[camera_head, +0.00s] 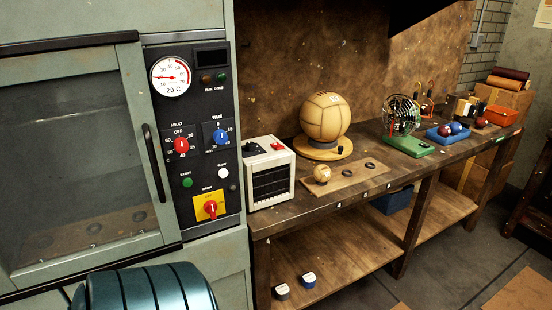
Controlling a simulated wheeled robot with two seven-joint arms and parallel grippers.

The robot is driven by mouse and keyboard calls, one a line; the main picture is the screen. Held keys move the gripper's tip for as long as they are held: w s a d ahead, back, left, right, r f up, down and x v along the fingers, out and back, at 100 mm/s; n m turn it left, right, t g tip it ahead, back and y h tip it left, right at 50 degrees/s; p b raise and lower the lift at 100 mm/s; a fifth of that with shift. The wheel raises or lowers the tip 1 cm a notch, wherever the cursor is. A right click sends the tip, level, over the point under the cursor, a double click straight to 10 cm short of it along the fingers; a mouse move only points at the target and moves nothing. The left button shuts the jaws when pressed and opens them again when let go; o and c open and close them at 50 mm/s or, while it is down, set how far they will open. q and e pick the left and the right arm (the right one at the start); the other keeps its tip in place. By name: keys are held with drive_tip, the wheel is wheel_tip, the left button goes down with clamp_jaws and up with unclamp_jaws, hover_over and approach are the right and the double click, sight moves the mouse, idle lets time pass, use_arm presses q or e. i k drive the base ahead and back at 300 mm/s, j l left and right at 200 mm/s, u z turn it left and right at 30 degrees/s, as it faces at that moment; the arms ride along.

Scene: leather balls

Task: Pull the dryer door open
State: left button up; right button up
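The dryer (185,120) is a grey-green cabinet on the left, seen at an angle. Its door (125,110) has a grey-green frame around a large dark window and looks shut against the cabinet. The door handle (154,163) is a black upright bar on the door's right side, beside the control panel. A shelf with several round holes shows dimly through the glass. The door's left side is cut off by the picture edge. Neither gripper is in view, and nothing touches the handle.
The control panel has a dial gauge (171,76), a red heat knob (181,145), a blue time knob (220,137) and a red switch on yellow (210,207). A workbench (330,198) on the right bears a heater-like box (268,172) and a large leather ball (325,116).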

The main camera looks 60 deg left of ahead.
sight(129, 58)
drive_tip(key=u, duration=3.1)
